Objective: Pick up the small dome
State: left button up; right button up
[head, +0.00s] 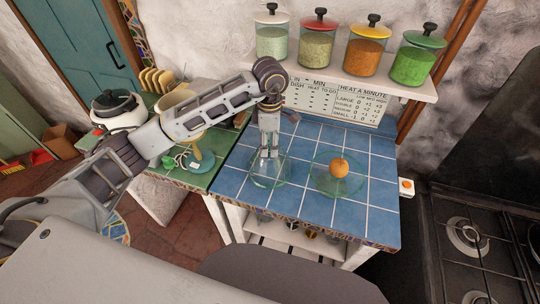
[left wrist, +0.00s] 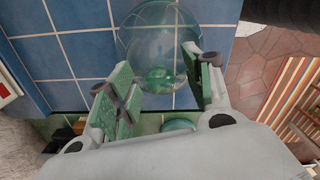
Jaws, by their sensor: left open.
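The small dome (head: 269,172) is clear, greenish glass and stands on the blue tiled counter, left of a glass plate (head: 322,186) with an orange (head: 339,167) on it. My left gripper (head: 268,152) points down right over the dome. In the left wrist view the dome (left wrist: 158,40) shows just beyond the fingers, with its knob (left wrist: 160,79) seen between the two open green pads of the gripper (left wrist: 160,74). I cannot tell if the pads touch the glass. My right gripper is not in view.
Several lidded glass jars (head: 318,42) stand on a shelf above the blue tiled counter (head: 300,208). A stove (head: 468,238) is at right. The counter's front right is clear.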

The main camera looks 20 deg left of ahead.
pick_arm(q)
jog(key=c, duration=1.1)
grip_shut()
jog(key=shift+r, duration=0.15)
notch_tip(320, 180, up, 8)
jog(key=shift+b, duration=0.65)
jog(key=shift+r, duration=0.95)
